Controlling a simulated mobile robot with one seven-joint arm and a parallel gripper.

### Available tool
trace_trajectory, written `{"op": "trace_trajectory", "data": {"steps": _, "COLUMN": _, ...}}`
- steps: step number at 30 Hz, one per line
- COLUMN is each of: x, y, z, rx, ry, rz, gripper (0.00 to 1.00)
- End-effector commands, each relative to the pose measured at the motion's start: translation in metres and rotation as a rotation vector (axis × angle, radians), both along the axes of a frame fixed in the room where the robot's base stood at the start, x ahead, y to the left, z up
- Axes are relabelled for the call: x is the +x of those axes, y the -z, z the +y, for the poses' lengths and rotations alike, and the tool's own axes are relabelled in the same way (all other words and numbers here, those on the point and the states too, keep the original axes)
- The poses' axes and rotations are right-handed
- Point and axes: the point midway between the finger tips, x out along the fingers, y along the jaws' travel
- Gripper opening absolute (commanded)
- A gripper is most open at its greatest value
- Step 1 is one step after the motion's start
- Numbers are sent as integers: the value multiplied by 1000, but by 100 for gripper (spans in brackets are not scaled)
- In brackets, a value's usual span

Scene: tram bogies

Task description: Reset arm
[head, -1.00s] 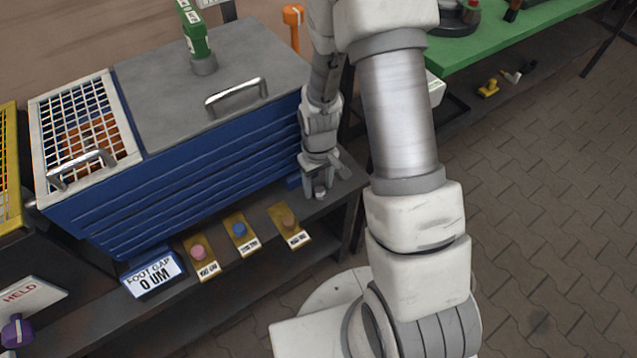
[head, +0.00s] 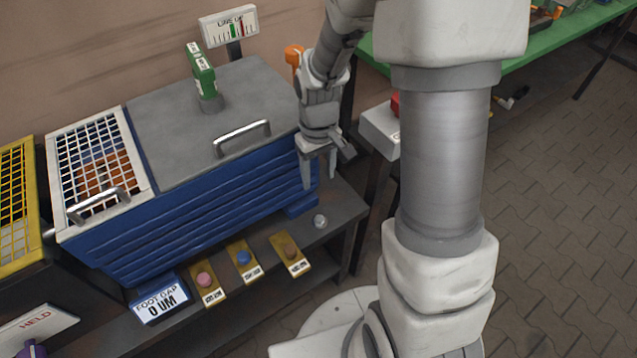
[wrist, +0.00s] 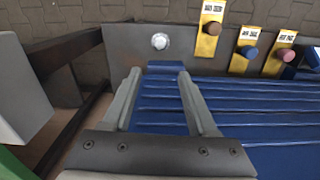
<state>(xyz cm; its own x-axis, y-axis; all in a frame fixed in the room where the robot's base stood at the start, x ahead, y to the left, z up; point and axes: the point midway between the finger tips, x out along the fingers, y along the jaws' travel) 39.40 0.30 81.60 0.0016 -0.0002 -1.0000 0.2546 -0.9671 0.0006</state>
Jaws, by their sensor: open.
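My gripper (head: 319,172) is open and empty, held in the air at the right end of the blue ribbed box (head: 215,208). In the wrist view my gripper (wrist: 157,98) shows its two fingers spread apart, with the blue box behind and between them. A small round silver knob (head: 320,221) sits on the dark bench shelf below my gripper; it also shows in the wrist view (wrist: 160,41), beyond the fingertips. My arm reaches across the right half of the head view.
Yellow plates with a pink knob (head: 204,280), a blue knob (head: 243,257) and a brown knob (head: 289,250) lie along the shelf. A sign reading 0 UM (head: 160,299) stands left of them. A green table (head: 545,45) is behind right.

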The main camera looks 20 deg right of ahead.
Motion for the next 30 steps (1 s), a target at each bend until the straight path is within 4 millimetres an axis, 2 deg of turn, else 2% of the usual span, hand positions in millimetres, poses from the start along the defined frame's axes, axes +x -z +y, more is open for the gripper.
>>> {"op": "trace_trajectory", "data": {"steps": 4, "x": 0, "y": -12, "z": 0, "rx": 0, "ry": 0, "rz": 0, "gripper": 59}}
{"op": "trace_trajectory", "data": {"steps": 23, "x": -1, "y": -16, "z": 0, "rx": -1, "ry": 2, "rz": -5, "gripper": 59}}
{"op": "trace_trajectory", "data": {"steps": 26, "x": -2, "y": -30, "z": -1, "rx": -2, "ry": 12, "rz": -26, "gripper": 59}}
{"op": "trace_trajectory", "data": {"steps": 30, "x": -11, "y": -66, "z": -2, "rx": -5, "ry": 40, "rz": -85, "gripper": 59}}
